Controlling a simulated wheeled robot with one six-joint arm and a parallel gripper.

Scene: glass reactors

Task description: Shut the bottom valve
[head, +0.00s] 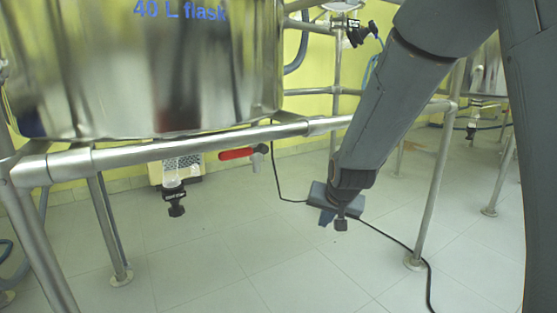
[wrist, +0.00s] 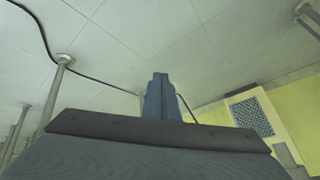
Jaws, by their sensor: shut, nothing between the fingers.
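Under the steel vessel (head: 150,75) marked "40 L flask", a clear outlet ends in a black valve fitting (head: 176,200) in the head view. A red lever handle (head: 237,154) lies about level to its right, beneath the frame rail. I cannot tell from here whether the valve is open or shut. My gripper (head: 328,216) hangs low, right of both and apart from them, in front of the floor. In the wrist view its blue-grey fingers (wrist: 160,85) are together with nothing between them. Neither the black fitting nor the red handle shows in the wrist view.
A steel rail (head: 200,143) runs across the vessel's front, with frame legs (head: 107,230) at left and another leg (head: 437,190) right of my arm. A black cable (head: 385,235) crosses the tiled floor. A vented box (wrist: 252,115) shows in the wrist view. The floor below the valve is clear.

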